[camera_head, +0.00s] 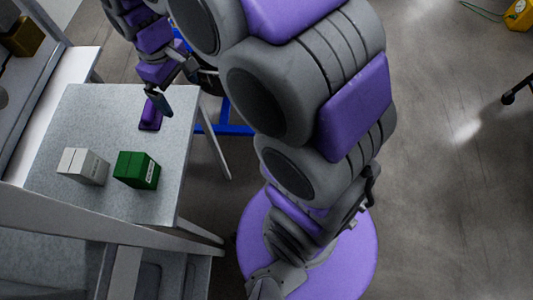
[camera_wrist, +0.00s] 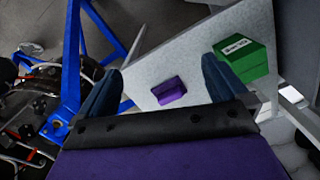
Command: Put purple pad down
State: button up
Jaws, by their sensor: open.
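The purple pad (camera_head: 151,115) lies on the grey table (camera_head: 110,105), toward its far right edge in the head view. In the wrist view the purple pad (camera_wrist: 169,90) lies flat on the tabletop between my two fingers, apart from both. My gripper (camera_wrist: 160,80) is open and empty, with its dark blue fingers spread wide. In the head view my gripper (camera_head: 160,97) is just above the pad and hides part of it.
A green box (camera_head: 137,170) and a white box (camera_head: 83,166) stand nearer on the same table. The green box (camera_wrist: 243,55) is close beside the right finger in the wrist view. The tabletop around the pad is clear.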

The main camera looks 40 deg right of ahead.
jog(key=s+d+m, duration=0.3)
jog(key=s, duration=0.9)
jog(key=s+d+f+m+g, duration=0.1)
jog(key=s+d+m, duration=0.2)
jog(key=s, duration=0.9)
jog(key=shift+s+d+f, duration=0.15)
jog(key=shift+s+d, duration=0.25)
jog(key=shift+d, duration=0.05)
